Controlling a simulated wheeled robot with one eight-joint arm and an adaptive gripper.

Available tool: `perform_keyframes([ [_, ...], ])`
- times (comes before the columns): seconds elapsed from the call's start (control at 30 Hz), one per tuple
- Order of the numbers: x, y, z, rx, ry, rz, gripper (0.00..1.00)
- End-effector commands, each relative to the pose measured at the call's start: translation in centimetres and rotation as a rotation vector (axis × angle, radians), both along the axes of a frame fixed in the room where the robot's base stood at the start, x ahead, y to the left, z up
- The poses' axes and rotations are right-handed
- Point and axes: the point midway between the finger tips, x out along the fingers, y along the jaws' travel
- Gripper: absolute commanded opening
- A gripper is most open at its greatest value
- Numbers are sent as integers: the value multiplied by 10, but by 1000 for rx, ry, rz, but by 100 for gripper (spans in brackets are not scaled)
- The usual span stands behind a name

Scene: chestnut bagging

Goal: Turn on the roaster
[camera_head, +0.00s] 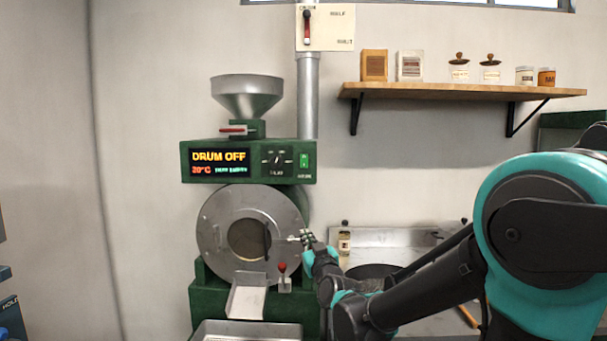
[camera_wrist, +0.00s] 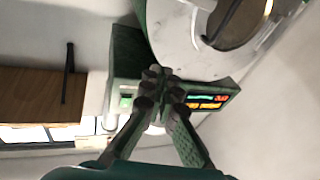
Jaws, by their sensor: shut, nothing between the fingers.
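The green roaster stands against the wall, with its control box (camera_head: 248,161) above a round metal drum front (camera_head: 215,236). Its display (camera_head: 219,162) reads "DRUM OFF" and 20°C. Right of the display are a dark dial (camera_head: 277,160) and a green switch (camera_head: 304,160). My gripper (camera_head: 303,236) is at the right edge of the drum front, below the control box; whether it touches cannot be told. In the wrist view the shut fingers (camera_wrist: 162,75) cover part of the control box, and the green switch (camera_wrist: 126,101) shows beside them. The fingers are empty.
A metal hopper (camera_head: 246,95) sits on top of the roaster. A chute (camera_head: 248,298) and a red-knobbed lever (camera_head: 282,270) are below the drum. A wall shelf (camera_head: 460,91) with jars is at the upper right. A lever panel (camera_head: 326,28) hangs above.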

Motion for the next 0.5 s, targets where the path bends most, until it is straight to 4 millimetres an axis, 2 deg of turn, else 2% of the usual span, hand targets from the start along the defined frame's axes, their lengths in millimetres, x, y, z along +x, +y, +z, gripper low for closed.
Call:
perform_keyframes([
  [0.1,6,13,42,48,-156,-42,0],
  [0.2,6,18,71,89,-271,-96,0],
  [0.33,3,18,97,138,-384,-172,0],
  [0.5,-3,15,114,176,-464,-245,0],
])
